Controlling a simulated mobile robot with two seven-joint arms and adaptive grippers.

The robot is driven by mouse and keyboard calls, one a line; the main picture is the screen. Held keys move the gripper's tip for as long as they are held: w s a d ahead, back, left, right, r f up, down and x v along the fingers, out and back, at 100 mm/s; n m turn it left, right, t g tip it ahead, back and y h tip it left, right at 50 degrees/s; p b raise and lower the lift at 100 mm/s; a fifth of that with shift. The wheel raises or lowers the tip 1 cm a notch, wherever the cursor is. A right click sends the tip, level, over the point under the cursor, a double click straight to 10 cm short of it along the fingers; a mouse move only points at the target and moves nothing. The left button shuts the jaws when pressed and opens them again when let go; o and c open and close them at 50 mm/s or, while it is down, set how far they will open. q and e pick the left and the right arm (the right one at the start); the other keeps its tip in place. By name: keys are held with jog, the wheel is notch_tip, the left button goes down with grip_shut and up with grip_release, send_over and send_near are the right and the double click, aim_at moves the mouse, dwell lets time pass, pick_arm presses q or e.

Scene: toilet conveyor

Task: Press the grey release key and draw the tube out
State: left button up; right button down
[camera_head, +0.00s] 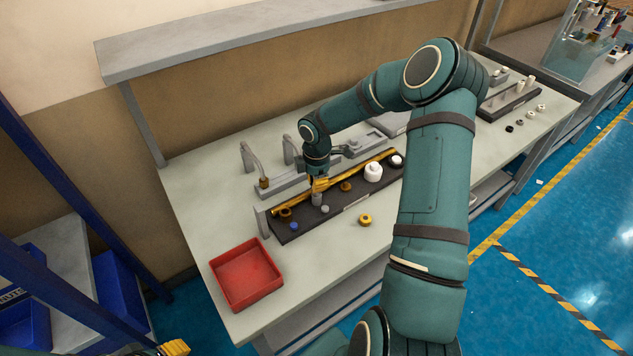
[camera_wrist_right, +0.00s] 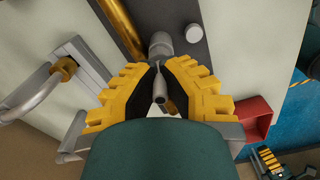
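The fixture is a long dark block (camera_head: 334,216) on the bench, with a gold bar (camera_head: 365,165) along it. A short grey cylinder stands at its near edge (camera_head: 317,199) and in the right wrist view (camera_wrist_right: 161,45). A thin grey tube (camera_wrist_right: 160,88) points up from it. A round grey key (camera_head: 324,209) is beside the cylinder; it also shows in the wrist view (camera_wrist_right: 194,33). My right gripper (camera_wrist_right: 160,66) points down with its fingers closed around the tube. My left gripper (camera_head: 174,348) is partly seen at the bottom edge; its opening is unclear.
A blue key (camera_head: 293,226), gold knobs (camera_head: 346,187) and white knobs (camera_head: 373,172) sit along the block. A gold ring (camera_head: 365,220) lies on the bench in front. A red tray (camera_head: 246,274) is at the near left corner. Grey bent posts (camera_head: 249,158) stand behind.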

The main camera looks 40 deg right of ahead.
jog(key=shift+r+p, duration=0.6)
jog(key=shift+r, duration=0.2)
dwell(1.4)
jog(key=shift+r+p, duration=1.45)
jog(key=shift+r, duration=0.4)
